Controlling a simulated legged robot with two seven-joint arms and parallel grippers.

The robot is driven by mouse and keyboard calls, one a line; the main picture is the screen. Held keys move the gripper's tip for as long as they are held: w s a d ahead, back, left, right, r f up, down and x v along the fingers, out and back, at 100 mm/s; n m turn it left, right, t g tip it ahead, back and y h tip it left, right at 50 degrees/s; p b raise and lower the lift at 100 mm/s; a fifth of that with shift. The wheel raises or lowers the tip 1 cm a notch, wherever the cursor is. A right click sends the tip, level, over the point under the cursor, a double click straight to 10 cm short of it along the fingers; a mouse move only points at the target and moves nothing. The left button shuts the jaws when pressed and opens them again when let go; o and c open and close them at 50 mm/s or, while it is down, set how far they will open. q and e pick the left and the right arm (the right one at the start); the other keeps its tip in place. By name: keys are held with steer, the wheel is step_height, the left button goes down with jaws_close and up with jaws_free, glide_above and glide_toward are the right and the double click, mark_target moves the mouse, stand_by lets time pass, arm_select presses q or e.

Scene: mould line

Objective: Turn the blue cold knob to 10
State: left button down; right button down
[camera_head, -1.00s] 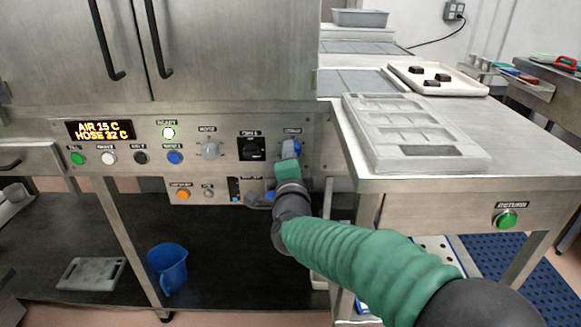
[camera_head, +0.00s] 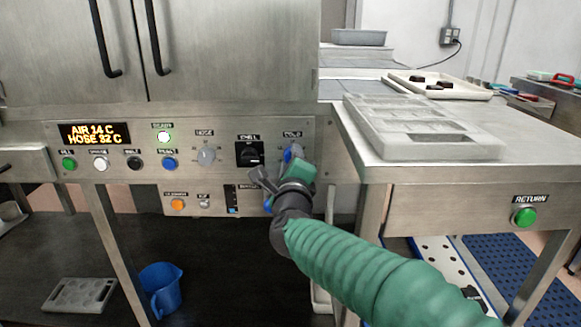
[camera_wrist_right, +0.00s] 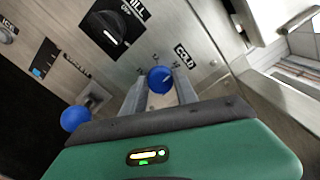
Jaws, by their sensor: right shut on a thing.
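The blue cold knob (camera_head: 291,151) is at the right end of the upper control panel, partly covered by my gripper in the head view. In the right wrist view the knob (camera_wrist_right: 160,79) sits between the two grey fingers, under the COLD label. My right gripper (camera_wrist_right: 160,92) is shut on it, with a finger on each side. In the head view this gripper (camera_head: 290,160) reaches up to the panel from the lower right. The display (camera_head: 94,133) reads AIR 14 C and HOSE 32 C. The knob's exact setting is too small to read. My left gripper is not in view.
A black dial (camera_head: 249,154) and a grey hose knob (camera_head: 206,155) are left of the cold knob. A blue ball-ended lever (camera_wrist_right: 75,118) is close by, lower left in the wrist view. The steel table (camera_head: 375,155) with a mould (camera_head: 420,128) stands right.

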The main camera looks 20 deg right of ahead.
steer(key=shift+f, duration=0.35)
steer(key=c, duration=0.9)
jaws_free()
steer(key=shift+d, duration=0.1)
steer(key=shift+c, duration=0.2)
steer(key=shift+r, duration=0.15)
